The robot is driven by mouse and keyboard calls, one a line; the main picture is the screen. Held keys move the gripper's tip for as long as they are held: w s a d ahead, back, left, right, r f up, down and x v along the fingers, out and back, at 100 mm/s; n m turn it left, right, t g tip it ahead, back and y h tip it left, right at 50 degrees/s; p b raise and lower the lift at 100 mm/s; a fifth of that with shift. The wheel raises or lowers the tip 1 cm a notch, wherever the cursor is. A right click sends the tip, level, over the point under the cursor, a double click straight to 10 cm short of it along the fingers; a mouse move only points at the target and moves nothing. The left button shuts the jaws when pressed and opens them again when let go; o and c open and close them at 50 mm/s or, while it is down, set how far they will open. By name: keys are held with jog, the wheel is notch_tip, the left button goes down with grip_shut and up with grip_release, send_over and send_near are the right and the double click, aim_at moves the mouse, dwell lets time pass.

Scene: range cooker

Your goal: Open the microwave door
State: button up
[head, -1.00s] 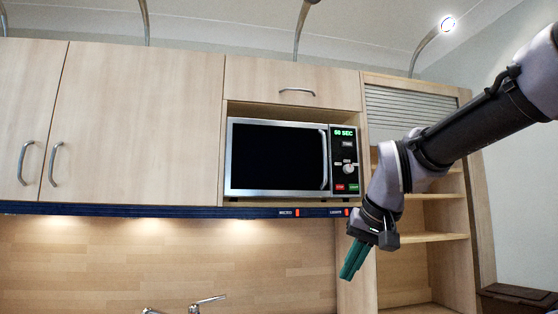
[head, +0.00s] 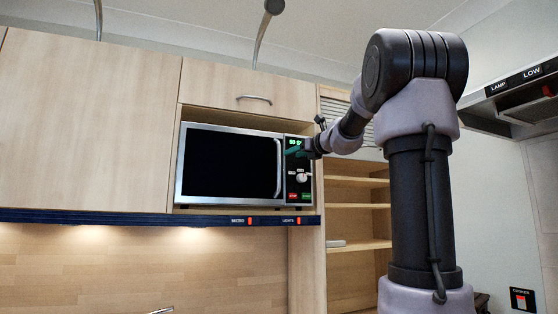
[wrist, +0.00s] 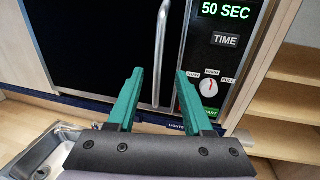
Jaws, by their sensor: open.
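The microwave (head: 228,163) sits in an open niche between wooden cupboards, and its dark door (head: 230,162) is closed. The vertical silver door handle (head: 279,168) runs along the door's right edge; it also shows in the wrist view (wrist: 159,50). My gripper (wrist: 157,75) is open, its two green fingers apart and empty. In the wrist view the lower part of the handle appears between the fingertips; I cannot tell whether it lies between them in depth. In the head view my gripper is in front of the control panel (head: 299,182), right of the handle, with its fingers hard to make out.
A drawer (head: 240,95) is above the microwave and a dark rail (head: 150,217) with switches runs below. Open shelves (head: 345,211) stand to the right. A sink (wrist: 45,155) lies below in the wrist view. The space in front of the door's left part is clear.

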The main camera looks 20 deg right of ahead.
aim_at(280, 158)
jog(key=x, duration=1)
jog(key=shift+w+a, duration=0.15)
jog(key=shift+w, duration=0.05)
grip_shut()
dwell(1.1)
